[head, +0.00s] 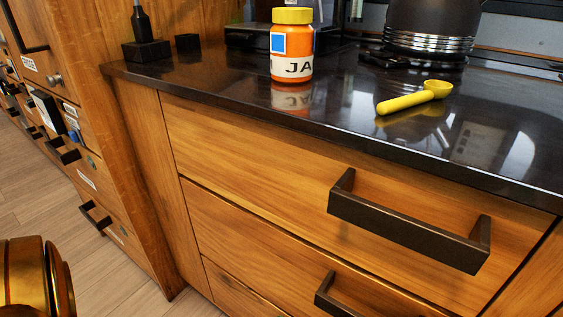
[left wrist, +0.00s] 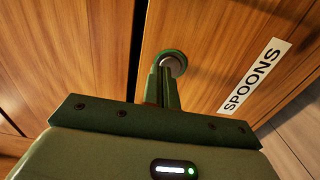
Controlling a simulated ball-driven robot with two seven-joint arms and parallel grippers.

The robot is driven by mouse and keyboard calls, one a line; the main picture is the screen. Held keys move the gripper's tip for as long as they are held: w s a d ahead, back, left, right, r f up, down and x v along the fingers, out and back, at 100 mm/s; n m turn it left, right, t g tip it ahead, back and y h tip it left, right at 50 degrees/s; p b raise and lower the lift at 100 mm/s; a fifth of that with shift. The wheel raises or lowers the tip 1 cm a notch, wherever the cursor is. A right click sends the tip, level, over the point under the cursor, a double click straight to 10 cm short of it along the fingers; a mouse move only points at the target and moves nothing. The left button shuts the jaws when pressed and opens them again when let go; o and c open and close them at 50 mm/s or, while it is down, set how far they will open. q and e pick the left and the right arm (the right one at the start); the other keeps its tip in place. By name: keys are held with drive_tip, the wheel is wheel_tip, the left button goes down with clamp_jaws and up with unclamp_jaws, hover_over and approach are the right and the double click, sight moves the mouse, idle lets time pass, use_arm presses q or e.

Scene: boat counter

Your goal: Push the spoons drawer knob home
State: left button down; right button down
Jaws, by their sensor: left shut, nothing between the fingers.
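In the left wrist view a wooden drawer front (left wrist: 215,50) carries a white label (left wrist: 255,77) reading SPOONS. A round metal knob (left wrist: 174,61) sits on this front, left of the label. My left gripper (left wrist: 166,72) is shut and empty, with its fingertips at the knob and covering its lower part. I cannot tell whether the fingertips touch the knob or how far it stands out. The head view shows neither gripper. Its small labels at the left are too small for me to tell which one is the spoons drawer.
A dark counter (head: 215,85) holds an orange jar (head: 292,45), a yellow scoop (head: 415,97) and a dark kettle (head: 430,20). Wooden drawers with dark bar handles (head: 405,222) face me below. A labelled cabinet (head: 85,150) stands at the left, with wooden floor (head: 50,215) before it.

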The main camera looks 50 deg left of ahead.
use_arm(q)
drive_tip(key=shift+p+v, duration=0.3)
drive_tip(key=shift+v, duration=1.95)
